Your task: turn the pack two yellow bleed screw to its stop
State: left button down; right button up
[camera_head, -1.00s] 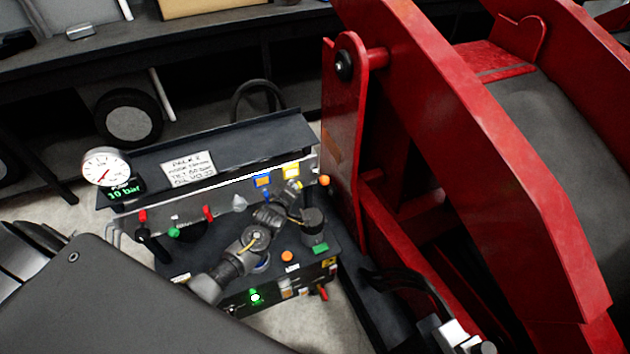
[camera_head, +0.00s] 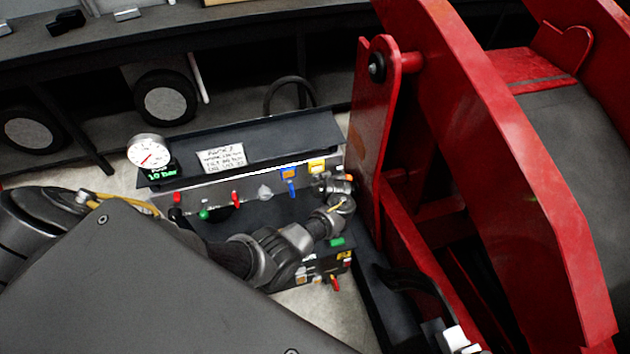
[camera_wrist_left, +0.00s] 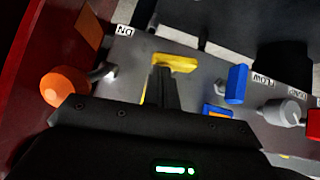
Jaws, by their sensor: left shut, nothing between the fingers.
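Pack two (camera_head: 222,190) stands left of the red frame, with a handwritten label and a dial gauge over a green 10 bar readout. The yellow bleed screw (camera_wrist_left: 182,63) shows in the left wrist view as a yellow wing-shaped head on the grey panel. My left gripper (camera_wrist_left: 163,70) is shut and empty, its dark fingertips in front of the screw head and overlapping it. I cannot tell whether they touch it. In the head view my left arm reaches across the pack to its right end, and my wrist hides the screw. My right gripper is not in view.
A blue handle (camera_wrist_left: 236,84) and a grey knob (camera_wrist_left: 287,112) stand right of the fingers in the wrist view. An orange knob (camera_wrist_left: 62,88) is at left. The red frame (camera_head: 375,140) rises close to the pack's right end.

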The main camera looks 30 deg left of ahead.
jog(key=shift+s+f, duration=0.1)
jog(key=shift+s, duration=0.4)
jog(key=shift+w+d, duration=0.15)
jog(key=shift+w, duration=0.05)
